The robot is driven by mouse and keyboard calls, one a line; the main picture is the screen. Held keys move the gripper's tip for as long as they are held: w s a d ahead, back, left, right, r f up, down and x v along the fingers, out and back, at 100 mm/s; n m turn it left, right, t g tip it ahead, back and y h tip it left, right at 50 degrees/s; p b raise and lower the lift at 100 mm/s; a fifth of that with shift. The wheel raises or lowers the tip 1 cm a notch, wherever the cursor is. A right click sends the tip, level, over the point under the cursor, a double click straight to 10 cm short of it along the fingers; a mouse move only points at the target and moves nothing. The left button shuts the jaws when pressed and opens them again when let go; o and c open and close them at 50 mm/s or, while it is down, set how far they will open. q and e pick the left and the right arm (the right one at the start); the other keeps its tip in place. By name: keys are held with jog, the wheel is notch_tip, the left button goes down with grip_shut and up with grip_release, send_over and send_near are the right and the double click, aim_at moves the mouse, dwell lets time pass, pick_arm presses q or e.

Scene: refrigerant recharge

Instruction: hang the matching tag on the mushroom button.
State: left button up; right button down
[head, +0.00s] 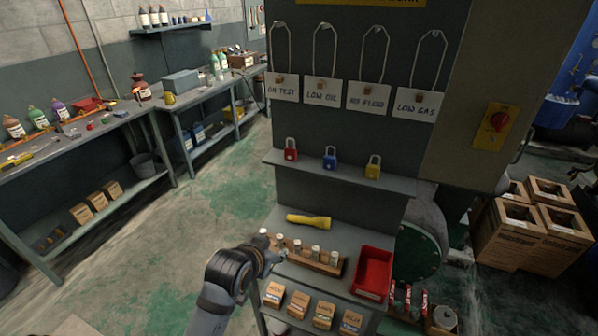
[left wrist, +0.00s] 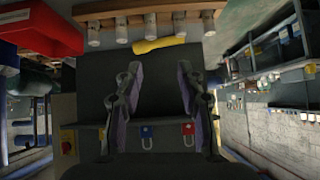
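Four white tags hang by wire loops on the grey panel: ON TEST (head: 282,88), LOW OIL (head: 322,92), one that seems to read NO FLUID (head: 368,97) and LOW GAS (head: 416,101). The red mushroom button (head: 499,121) sits on a yellow plate (head: 488,138) to their right, with no tag seen on it. My left gripper (head: 274,254) is low, by the bottle rack, well below the tags. In the upside-down left wrist view, its two fingers (left wrist: 161,88) are apart with nothing between them. My right gripper is not in view.
A shelf (head: 335,176) under the tags holds red (head: 291,153), blue (head: 330,160) and yellow (head: 373,170) padlocks. Below are a yellow torch (head: 308,221), a wooden rack (head: 325,266) of small bottles and a red bin (head: 372,275). Cardboard boxes (head: 515,240) stand right.

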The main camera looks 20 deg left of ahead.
pick_arm(q)
jog(key=w+d+r+t, duration=0.1)
jog(key=w+r+t, duration=0.2)
jog(key=w+r, duration=0.3)
jog(key=w+r+t, duration=0.2)
jog(key=w+r, duration=0.2)
jog(key=r, duration=0.4)
jog(key=t+h, duration=0.1)
jog(key=t, duration=0.6)
send_near(320, 87)
jog(key=s+r, duration=0.3)
jog(key=s, duration=0.2)
jog(key=shift+g, duration=0.3)
jog(key=w, duration=1.3)
jog(key=shift+d+f, duration=0.15)
jog(key=shift+f, duration=0.05)
jog(key=shift+w, duration=0.25)
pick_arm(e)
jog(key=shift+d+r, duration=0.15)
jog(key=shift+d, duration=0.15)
